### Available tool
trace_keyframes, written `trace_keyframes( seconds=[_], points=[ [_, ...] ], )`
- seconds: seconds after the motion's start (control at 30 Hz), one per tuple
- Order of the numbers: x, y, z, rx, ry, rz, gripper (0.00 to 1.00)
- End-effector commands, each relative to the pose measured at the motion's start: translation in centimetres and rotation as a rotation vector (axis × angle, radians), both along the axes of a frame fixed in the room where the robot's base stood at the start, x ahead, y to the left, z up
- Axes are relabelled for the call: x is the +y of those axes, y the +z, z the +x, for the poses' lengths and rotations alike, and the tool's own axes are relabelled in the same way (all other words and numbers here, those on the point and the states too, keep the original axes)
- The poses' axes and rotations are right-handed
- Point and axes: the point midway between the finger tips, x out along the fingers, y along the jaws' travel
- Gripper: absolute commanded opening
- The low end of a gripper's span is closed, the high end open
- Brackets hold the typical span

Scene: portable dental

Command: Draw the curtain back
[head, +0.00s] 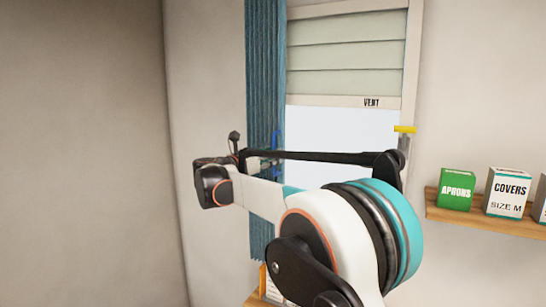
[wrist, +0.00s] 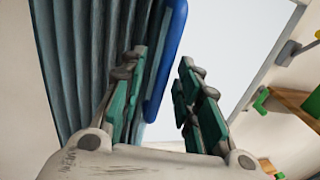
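The teal pleated curtain (head: 265,70) hangs in a narrow strip along the left side of the window. In the wrist view the curtain (wrist: 85,65) fills the left side. A blue upright bar-like pull (wrist: 165,65) stands at its right edge; a small part of this pull (head: 275,138) shows behind my arm in the head view. My gripper (wrist: 163,58) is open, its green-padded fingers apart. The pull appears in the gap, partly behind the left finger; I cannot tell whether they touch. In the head view my arm hides most of the gripper.
The window has a slatted shutter (head: 345,55) marked VENT above a bright pane. A yellow-topped fitting (head: 404,129) is on the right frame. A wooden shelf (head: 475,213) at right holds a green APRONS box (head: 456,190) and a white COVERS box (head: 508,190). The left wall is bare.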

Motion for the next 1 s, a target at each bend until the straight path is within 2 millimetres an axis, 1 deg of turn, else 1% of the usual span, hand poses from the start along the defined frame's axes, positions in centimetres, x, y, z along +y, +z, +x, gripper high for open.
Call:
trace_keyframes(
  seconds=[0.1, 0.3, 0.5, 0.7, 1.0],
  points=[
    [1.8, 0.0, -1.6, 0.000, 0.003, 0.000, 0.30],
    [4.7, 0.0, -4.5, 0.001, 0.003, 0.001, 0.30],
    [6.7, -0.1, -6.6, 0.001, 0.002, 0.001, 0.30],
    [7.4, -0.1, -7.3, 0.001, 0.001, 0.001, 0.30],
    [7.4, -0.2, -7.3, 0.001, 0.002, 0.004, 0.30]
  ],
)
